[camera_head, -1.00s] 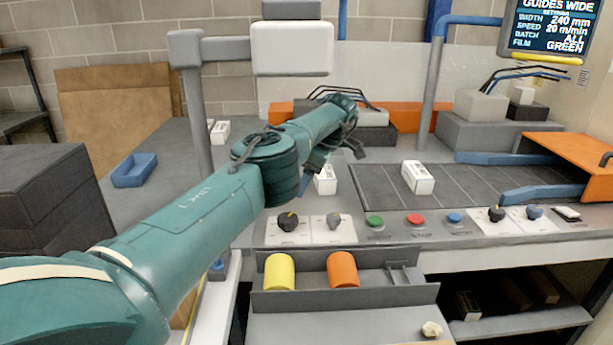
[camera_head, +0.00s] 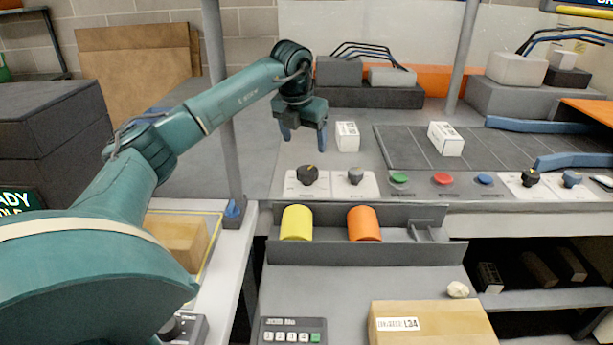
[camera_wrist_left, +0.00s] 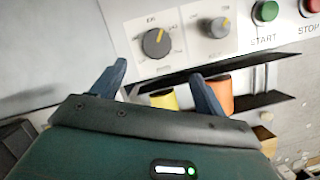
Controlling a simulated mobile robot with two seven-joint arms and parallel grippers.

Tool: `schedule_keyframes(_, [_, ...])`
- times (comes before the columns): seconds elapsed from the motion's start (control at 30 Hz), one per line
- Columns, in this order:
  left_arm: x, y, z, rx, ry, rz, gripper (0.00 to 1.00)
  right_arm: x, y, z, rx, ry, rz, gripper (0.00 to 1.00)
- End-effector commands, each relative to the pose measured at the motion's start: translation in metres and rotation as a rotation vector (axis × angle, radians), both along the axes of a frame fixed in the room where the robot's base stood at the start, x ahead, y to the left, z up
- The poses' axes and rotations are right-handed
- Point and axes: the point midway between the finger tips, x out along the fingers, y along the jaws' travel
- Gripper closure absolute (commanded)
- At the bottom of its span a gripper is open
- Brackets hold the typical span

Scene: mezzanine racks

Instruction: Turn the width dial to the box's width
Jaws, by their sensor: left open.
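A large dark dial with a yellow pointer (camera_head: 308,175) sits on a white plate at the left end of the control panel. It also shows in the left wrist view (camera_wrist_left: 156,42), with scale marks around it; the small label below is blurred. A smaller grey dial (camera_head: 355,175) is to its right. My left gripper (camera_head: 303,137) is open and empty, fingers down, apart from the dials and just beyond the dark one. Its two blue fingers show in the left wrist view (camera_wrist_left: 160,75). A cardboard box with a white label (camera_head: 430,325) lies at the front. My right gripper is out of view.
Green, red and blue buttons (camera_head: 442,179) and two more dials (camera_head: 530,177) continue along the panel. White cartons (camera_head: 446,138) stand on and beside the dark belt. A yellow cylinder (camera_head: 297,223) and an orange cylinder (camera_head: 364,224) sit in the grey tray below the panel.

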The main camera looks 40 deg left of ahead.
Motion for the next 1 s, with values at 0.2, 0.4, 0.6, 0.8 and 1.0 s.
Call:
schedule_keyframes(0.2, [-0.015, 0.002, 0.013, -0.032, -0.08, 0.134, 0.27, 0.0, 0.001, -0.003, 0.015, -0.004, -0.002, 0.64])
schedule_keyframes(0.4, [-0.009, 0.004, -0.005, -0.034, -0.079, 0.144, 0.27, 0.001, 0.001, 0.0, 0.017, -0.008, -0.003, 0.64])
schedule_keyframes(0.6, [0.006, 0.009, -0.044, -0.035, -0.077, 0.143, 0.27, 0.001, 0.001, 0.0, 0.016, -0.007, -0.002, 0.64])
schedule_keyframes(0.8, [0.02, 0.015, -0.08, -0.035, -0.078, 0.142, 0.27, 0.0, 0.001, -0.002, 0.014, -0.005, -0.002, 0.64])
schedule_keyframes(1.0, [0.029, 0.018, -0.101, -0.035, -0.081, 0.14, 0.27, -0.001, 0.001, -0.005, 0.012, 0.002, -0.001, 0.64])
